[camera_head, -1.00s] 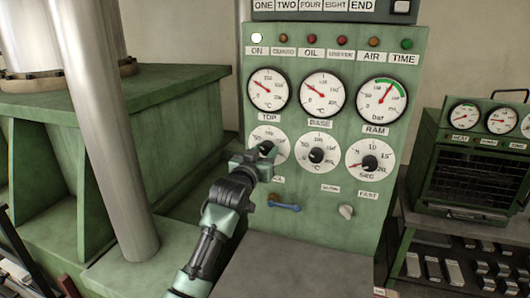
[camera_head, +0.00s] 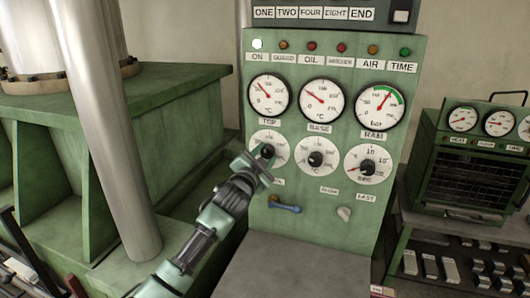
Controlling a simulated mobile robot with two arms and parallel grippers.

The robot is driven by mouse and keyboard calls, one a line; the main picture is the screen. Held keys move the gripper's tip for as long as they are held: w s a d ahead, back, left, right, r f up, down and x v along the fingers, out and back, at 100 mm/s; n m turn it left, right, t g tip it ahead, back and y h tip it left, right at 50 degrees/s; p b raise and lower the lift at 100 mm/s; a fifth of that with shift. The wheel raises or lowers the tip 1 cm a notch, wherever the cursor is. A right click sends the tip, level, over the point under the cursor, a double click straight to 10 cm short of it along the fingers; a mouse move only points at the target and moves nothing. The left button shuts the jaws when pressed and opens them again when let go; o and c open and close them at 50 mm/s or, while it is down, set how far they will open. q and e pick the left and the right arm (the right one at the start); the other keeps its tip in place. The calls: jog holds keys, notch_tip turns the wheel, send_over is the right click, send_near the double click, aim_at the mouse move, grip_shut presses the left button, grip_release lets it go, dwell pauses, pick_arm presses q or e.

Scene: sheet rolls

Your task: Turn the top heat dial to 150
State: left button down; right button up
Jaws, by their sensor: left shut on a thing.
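The top heat dial (camera_head: 276,138) is a white scaled disc with a black knob, at the left of the lower row on the green panel (camera_head: 233,115), under the TOP label (camera_head: 269,124). My left gripper (camera_head: 265,154) is shut on the dial's black knob. The gripper covers the dial's lower left part, and the knob's pointer and setting cannot be read. Above it, the TOP gauge (camera_head: 268,96) shows a red needle pointing to the upper left. My right gripper is not in view.
The base dial (camera_head: 316,158) and a seconds dial (camera_head: 370,166) sit to the right. A blue lever (camera_head: 285,207) and a pale switch (camera_head: 344,213) are below. A steel column (camera_head: 112,150) stands at the left. A green oven (camera_head: 470,165) is at the right.

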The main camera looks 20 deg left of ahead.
pick_arm(q)
jog(key=m+p, duration=0.1)
jog(key=m, duration=0.2)
jog(key=shift+r+m, duration=0.1)
jog(key=shift+m, duration=0.3)
jog(key=m+p, duration=0.1)
jog(key=m, duration=0.2)
jog(key=shift+m+p, duration=0.3)
jog(key=shift+p, duration=0.1)
jog(key=m+p, duration=0.1)
jog(key=m, duration=0.2)
jog(key=shift+m, duration=0.3)
jog(key=shift+m+p, duration=0.9)
jog(key=shift+m, duration=0.9)
jog(key=c, duration=0.9)
grip_release()
jog(key=shift+s, duration=0.1)
